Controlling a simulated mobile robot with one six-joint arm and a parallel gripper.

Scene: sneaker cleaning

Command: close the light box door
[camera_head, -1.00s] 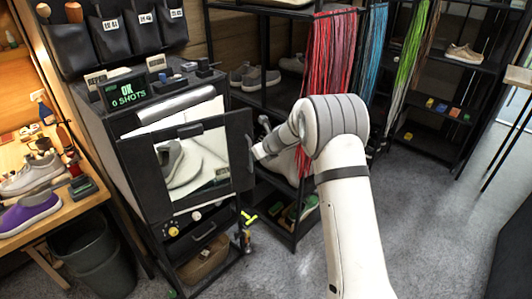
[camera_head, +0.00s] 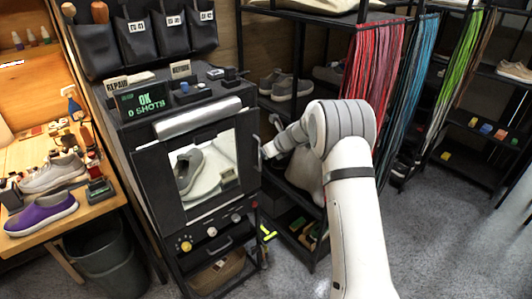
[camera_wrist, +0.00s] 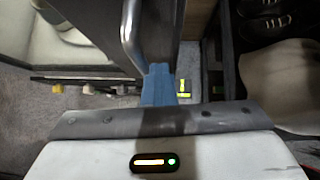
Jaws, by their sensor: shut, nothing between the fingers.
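The light box (camera_head: 212,236) is the black cabinet at left in the head view, with a sneaker visible through its door's window. The door (camera_head: 247,150) has a dark frame and stands over the front opening; I cannot tell whether a small gap remains at its right edge. My gripper (camera_head: 268,150) is at the door's right edge, its tips hard to see there. In the wrist view my shut blue fingers (camera_wrist: 159,84) are empty beside the door's edge. The metal handle (camera_wrist: 129,35) curves just left of the door edge; contact is unclear.
A shelf rack with shoes (camera_head: 292,85) and hanging laces (camera_head: 372,60) stands right of the box. A bench (camera_head: 75,212) with sneakers and a bin (camera_head: 108,262) are at left. The grey floor at lower right is open.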

